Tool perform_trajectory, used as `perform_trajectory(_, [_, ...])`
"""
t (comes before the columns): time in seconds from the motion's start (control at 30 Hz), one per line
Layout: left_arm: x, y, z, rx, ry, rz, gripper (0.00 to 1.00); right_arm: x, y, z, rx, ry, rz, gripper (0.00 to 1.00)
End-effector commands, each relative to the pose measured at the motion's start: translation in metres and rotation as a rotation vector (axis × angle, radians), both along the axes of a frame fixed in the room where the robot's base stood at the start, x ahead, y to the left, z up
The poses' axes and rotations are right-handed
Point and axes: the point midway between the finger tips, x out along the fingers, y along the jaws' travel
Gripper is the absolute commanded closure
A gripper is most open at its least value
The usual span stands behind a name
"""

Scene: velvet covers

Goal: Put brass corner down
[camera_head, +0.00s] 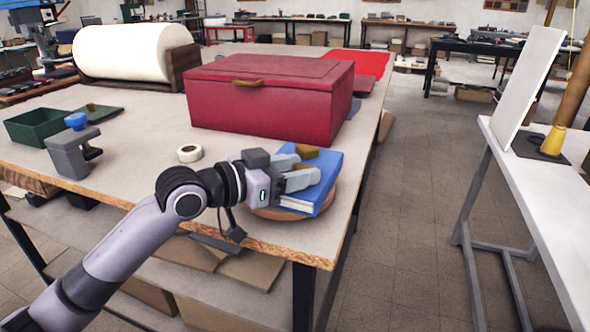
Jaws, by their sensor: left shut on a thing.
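My left gripper (302,171) is over the blue book (329,165) near the table's front right corner. It is shut on a small brown-gold piece, which looks like the brass corner (305,166), partly hidden between the fingers. Another brown-gold piece (307,151) shows just behind the fingers, over the book's back part. I cannot tell whether it is separate or touches the book. The book lies on a round wooden board (268,213). My right gripper is not in view.
A red box (262,100) with a brass handle stands behind the book. The table's front edge is close to the board. A white table (545,190) stands at right across the aisle.

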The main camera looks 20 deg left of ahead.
Motion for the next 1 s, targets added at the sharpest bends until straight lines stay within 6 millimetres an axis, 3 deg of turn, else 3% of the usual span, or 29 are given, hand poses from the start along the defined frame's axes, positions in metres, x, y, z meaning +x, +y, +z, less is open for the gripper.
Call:
perform_trajectory(0.07, [0.0,0.0,-0.004,0.001,0.002,0.0,0.78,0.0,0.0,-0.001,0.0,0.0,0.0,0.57])
perform_trajectory(0.1, [0.0,0.0,-0.003,0.001,0.001,0.0,0.36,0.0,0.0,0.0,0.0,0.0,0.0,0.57])
perform_trajectory(0.13, [0.0,0.0,-0.003,0.001,0.001,0.0,0.26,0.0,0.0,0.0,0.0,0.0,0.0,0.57])
perform_trajectory(0.17, [0.0,0.0,-0.003,0.001,0.001,0.0,0.24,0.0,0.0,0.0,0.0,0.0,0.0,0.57])
perform_trajectory(0.57, [-0.003,0.003,0.001,0.002,0.002,0.002,0.24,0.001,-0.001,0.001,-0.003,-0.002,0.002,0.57])
perform_trajectory(1.0, [-0.06,0.048,0.01,0.004,0.003,0.003,0.24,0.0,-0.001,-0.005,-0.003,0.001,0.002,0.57])
